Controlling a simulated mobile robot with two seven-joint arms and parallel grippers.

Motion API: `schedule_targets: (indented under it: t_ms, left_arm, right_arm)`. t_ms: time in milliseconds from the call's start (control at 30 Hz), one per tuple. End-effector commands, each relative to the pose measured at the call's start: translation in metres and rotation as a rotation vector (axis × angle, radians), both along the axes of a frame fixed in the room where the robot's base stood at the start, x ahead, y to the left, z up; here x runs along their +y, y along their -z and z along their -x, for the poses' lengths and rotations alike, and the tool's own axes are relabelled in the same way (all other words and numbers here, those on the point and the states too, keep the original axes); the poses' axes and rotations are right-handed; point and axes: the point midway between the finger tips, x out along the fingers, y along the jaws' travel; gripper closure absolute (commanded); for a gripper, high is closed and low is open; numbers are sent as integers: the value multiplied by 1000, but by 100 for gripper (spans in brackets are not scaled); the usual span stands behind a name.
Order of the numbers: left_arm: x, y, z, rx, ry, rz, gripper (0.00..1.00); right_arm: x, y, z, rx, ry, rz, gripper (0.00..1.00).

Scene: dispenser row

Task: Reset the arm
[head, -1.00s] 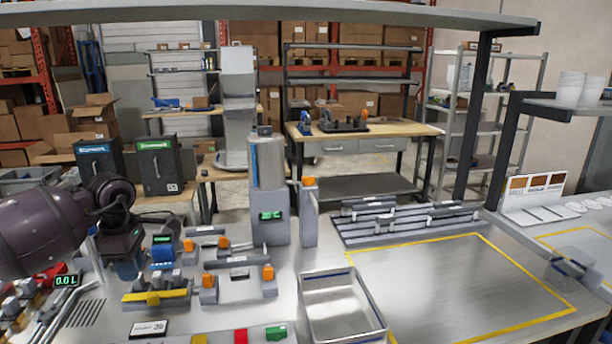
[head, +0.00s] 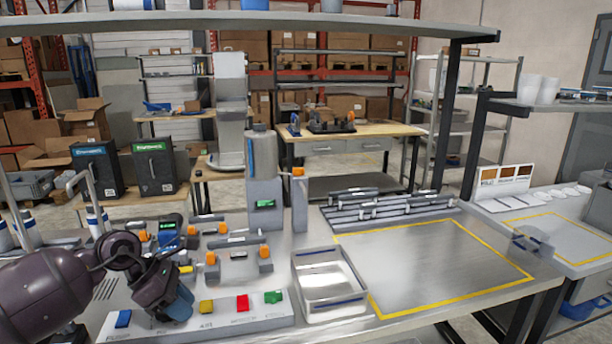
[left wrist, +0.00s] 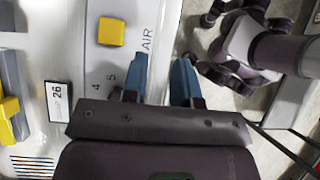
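My left gripper (head: 176,306) hangs low at the lower left of the head view, above the front of the bench, next to a pale strip with coloured blocks. In the left wrist view its two blue fingers (left wrist: 164,66) stand apart with nothing between them. One finger overlaps the strip's edge by the printed "AIR"; the other shows against the floor. My left arm (head: 45,285) is bent and comes in from the left edge. I cannot make out my right gripper in either view. Dark purple arm parts of mine show at the wrist view's upper right.
The strip carries blue (head: 124,318), yellow (head: 207,306), red (head: 242,301) and green (head: 274,297) blocks. A metal tray (head: 362,291) stands right of centre. A yellow-outlined area (head: 440,262) is clear. A tall dispenser (head: 264,195) stands behind orange-ended fixtures (head: 238,256).

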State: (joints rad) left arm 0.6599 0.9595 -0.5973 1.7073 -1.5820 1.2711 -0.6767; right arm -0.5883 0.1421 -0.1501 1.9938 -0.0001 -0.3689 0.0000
Motion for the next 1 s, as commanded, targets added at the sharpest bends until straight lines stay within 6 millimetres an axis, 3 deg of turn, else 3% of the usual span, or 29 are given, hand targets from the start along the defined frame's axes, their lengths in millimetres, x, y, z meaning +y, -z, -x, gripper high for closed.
schedule_targets:
  t_ms: [100, 200, 300, 433, 567, 733, 867, 1000]
  left_arm:
    - [-49, 3, 17, 18, -74, 269, 73]
    - [-81, -4, 28, 48, -169, 503, 73]
    - [-103, -17, 37, 94, -286, 731, 73]
    - [-114, -35, 43, 172, -469, 1013, 73]
    - [-108, -48, 46, 271, -683, 1277, 73]
    - [-81, -51, 50, 420, -1007, 1585, 73]
    - [-50, -38, 58, 547, -1287, 1786, 73]
    - [-15, -11, 75, 686, -1618, 1962, 73]
  right_arm:
    - [0, -2, -1, -4, 0, 0, 57]
    - [0, 0, 2, 2, 2, 0, 57]
    - [-1, 2, 4, 8, 2, 0, 57]
    - [-1, 5, 8, 18, 4, 0, 57]
    - [-2, 9, 13, 28, 7, 1, 57]
    - [-2, 9, 13, 29, 8, 1, 57]
    - [-2, 8, 12, 27, 6, 1, 57]
    - [-1, 5, 8, 18, 4, 1, 57]
